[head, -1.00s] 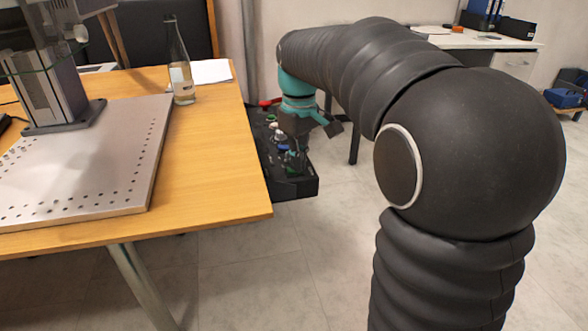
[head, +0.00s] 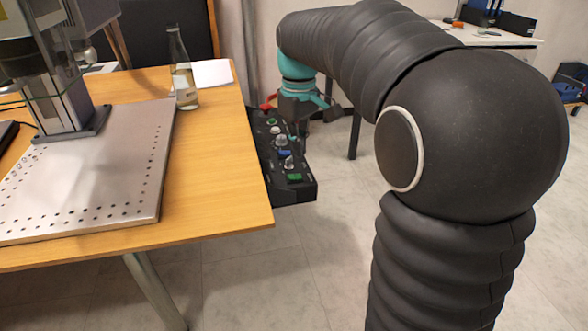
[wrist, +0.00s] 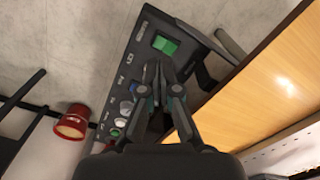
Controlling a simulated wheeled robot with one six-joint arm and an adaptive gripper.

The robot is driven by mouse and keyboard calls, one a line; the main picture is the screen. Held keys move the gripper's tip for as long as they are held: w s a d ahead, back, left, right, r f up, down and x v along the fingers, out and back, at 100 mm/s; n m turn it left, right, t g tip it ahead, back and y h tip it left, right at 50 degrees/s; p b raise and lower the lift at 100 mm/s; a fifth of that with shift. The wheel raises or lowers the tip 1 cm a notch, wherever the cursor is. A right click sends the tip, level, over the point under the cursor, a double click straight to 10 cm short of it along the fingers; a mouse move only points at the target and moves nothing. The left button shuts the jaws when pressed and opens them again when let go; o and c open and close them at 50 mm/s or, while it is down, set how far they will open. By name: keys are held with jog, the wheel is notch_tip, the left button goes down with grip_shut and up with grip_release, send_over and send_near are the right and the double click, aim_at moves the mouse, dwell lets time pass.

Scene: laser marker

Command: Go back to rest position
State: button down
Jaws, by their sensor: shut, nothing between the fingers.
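My gripper (head: 303,128) hangs from the teal wrist of my arm in the head view, above the black control panel (head: 307,192) at the table's right side. In the wrist view my gripper (wrist: 159,68) is shut and empty, with its fingers together over the panel (wrist: 139,42). A green button (wrist: 165,44) lies just beyond the fingertips. The same green button shows in the head view (head: 295,177). The fingers hide part of the panel. I cannot tell whether the tips touch it.
A wooden table (head: 225,160) on the left holds a metal plate (head: 125,165), a machine stand (head: 65,110), a glass bottle (head: 184,85) and paper (head: 212,72). A red round object (wrist: 72,122) sits left of the panel. A white desk (head: 490,38) stands behind right. Floor on the right is open.

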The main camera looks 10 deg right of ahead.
jog(key=shift+r, duration=0.55)
jog(key=shift+w, duration=0.1)
jog(key=shift+w+f+m, duration=0.2)
jog(key=shift+w+m, duration=0.1)
jog(key=shift+m, duration=0.2)
jog(key=f, duration=0.1)
jog(key=s+f+m, duration=0.1)
jog(key=f, duration=0.1)
jog(key=shift+f+t, duration=0.2)
jog(key=shift+t, duration=0.1)
jog(key=shift+s+f+m, duration=0.3)
jog(key=shift+s+m, duration=0.3)
jog(key=shift+s, duration=0.3)
jog(key=s+f+m+t, duration=0.1)
jog(key=s+t, duration=0.4)
jog(key=s, duration=1.6)
jog(key=shift+f+m, duration=0.2)
jog(key=shift+m, duration=0.7)
